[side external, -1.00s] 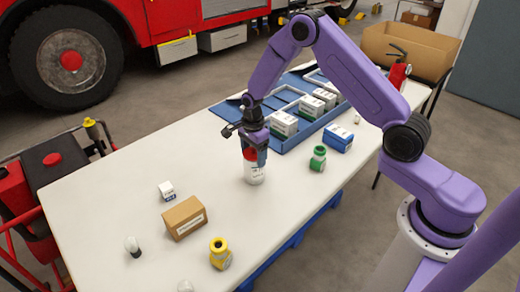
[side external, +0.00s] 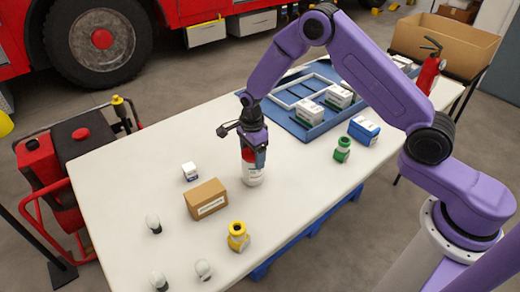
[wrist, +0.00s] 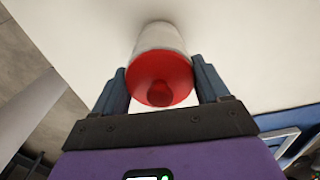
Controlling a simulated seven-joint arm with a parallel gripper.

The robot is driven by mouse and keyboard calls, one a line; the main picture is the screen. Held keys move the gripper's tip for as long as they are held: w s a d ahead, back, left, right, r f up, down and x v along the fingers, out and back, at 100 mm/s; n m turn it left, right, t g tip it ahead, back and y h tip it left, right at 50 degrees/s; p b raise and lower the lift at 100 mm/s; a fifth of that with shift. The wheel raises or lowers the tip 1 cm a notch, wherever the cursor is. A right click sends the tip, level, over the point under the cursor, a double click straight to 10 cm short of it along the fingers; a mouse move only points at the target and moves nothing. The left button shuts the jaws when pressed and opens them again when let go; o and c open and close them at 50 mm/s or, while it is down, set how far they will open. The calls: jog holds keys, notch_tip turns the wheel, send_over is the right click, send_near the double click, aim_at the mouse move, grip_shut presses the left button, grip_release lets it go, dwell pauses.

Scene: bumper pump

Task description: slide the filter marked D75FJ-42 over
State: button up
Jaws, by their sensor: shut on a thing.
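A white cylinder with a red top (side external: 253,176) stands upright on or just above the white table; it also shows in the wrist view (wrist: 160,40). My gripper (side external: 254,155) is shut on its red upper end, with one finger on each side, as the wrist view (wrist: 162,85) shows. Dark print shows on its white side, but I cannot read it, so I cannot tell whether it says D75FJ-42. A brown carton (side external: 206,200) with a white label stands just left of and in front of the cylinder, apart from it.
A blue tray (side external: 290,122) holding white-and-green boxes (side external: 310,111) lies at the back right.

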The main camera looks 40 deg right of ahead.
jog(key=shift+s+a, duration=0.1)
jog(key=shift+a, duration=1.2)
jog(key=o, duration=1.5)
jog(key=shift+r, duration=8.7)
